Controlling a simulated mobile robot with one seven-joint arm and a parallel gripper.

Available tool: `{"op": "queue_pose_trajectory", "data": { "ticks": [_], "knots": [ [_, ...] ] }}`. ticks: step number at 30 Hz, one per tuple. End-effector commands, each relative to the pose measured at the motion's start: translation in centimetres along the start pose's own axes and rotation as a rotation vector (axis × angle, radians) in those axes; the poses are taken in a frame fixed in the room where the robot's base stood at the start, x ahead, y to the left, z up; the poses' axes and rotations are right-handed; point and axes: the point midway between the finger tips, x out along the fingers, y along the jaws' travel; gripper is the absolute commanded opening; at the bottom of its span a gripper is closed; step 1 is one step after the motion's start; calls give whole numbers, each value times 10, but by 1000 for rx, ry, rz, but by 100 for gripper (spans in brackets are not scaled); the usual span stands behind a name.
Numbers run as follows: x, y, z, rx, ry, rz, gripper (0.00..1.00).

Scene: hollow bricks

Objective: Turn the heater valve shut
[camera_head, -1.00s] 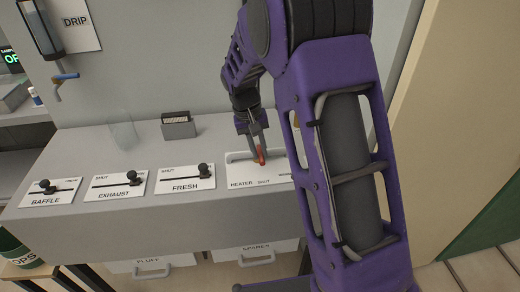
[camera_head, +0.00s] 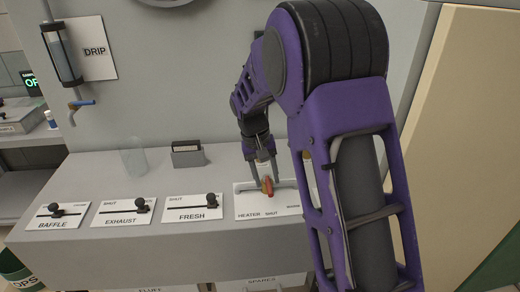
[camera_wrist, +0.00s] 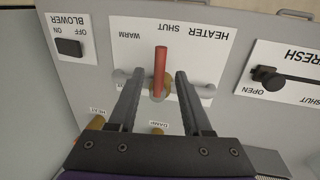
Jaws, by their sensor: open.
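The heater valve has a red lever (camera_wrist: 160,68) on a brass hub, in front of a white plate (camera_wrist: 195,62) marked WARM, HEATER and SHUT. In the wrist view, where the lettering is upside down, the lever points straight up, between WARM on the left and SHUT on the right. My gripper (camera_wrist: 160,77) is open, with one finger on each side of the lever and visible gaps. In the head view the red lever (camera_head: 268,187) shows between the fingertips of my gripper (camera_head: 264,181). My arm hides the plate's right end.
FRESH (camera_head: 193,214), EXHAUST (camera_head: 122,219) and BAFFLE (camera_head: 57,222) sliders lie left of the heater plate. A clear glass (camera_head: 133,163) and a small dark box (camera_head: 187,158) stand behind them. A BLOWER switch (camera_wrist: 69,47) is beside the heater plate.

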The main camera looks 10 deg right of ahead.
Motion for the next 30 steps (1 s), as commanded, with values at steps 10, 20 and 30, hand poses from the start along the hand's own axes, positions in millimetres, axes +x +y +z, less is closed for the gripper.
{"op": "queue_pose_trajectory", "data": {
  "ticks": [10, 20, 30],
  "knots": [
    [-86, 0, -1, 0, 7, -3, 49],
    [-147, 0, 0, 0, 3, -2, 49],
    [-158, 0, 0, 0, 2, -1, 49]
  ]
}}
